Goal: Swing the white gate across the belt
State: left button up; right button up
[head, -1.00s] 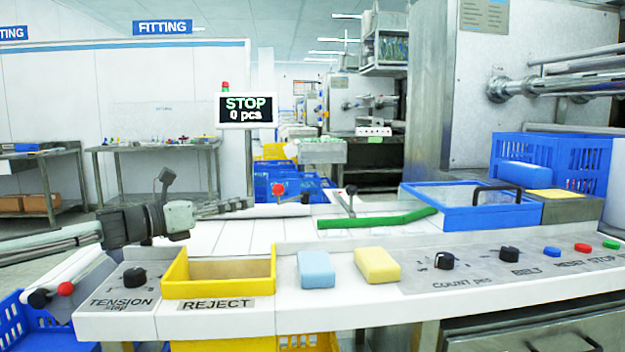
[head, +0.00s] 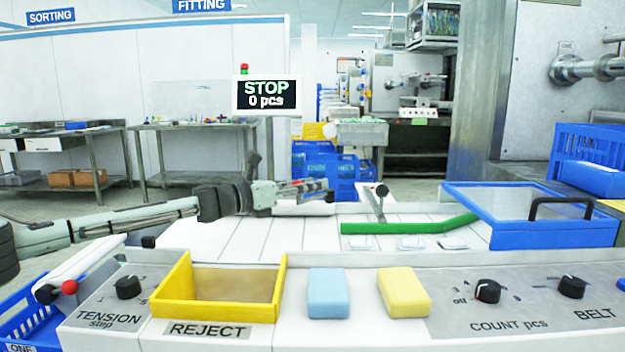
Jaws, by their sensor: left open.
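The white gate (head: 300,209) is a low white bar at the far left part of the belt (head: 245,237), lying along its far edge. Its red knob is mostly hidden behind my left gripper (head: 322,188). The left gripper comes in from the left and its fingers are at the knob, open; I cannot tell whether they touch it. A green bar (head: 400,228) with a dark-knobbed lever (head: 381,192) lies across the belt to the right. My right gripper is not in view.
A yellow REJECT bin (head: 180,290), a blue block (head: 328,293) and a yellow block (head: 404,292) sit along the front. Several pale pieces (head: 411,243) lie on the belt. A blue-framed clear cover (head: 550,234) stands at right. The screen (head: 266,94) reads STOP, 0 pcs.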

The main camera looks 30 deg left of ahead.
pick_arm(q)
jog(key=shift+w+d, duration=0.15)
jog(key=shift+w, duration=0.2)
grip_shut()
dwell(0.3)
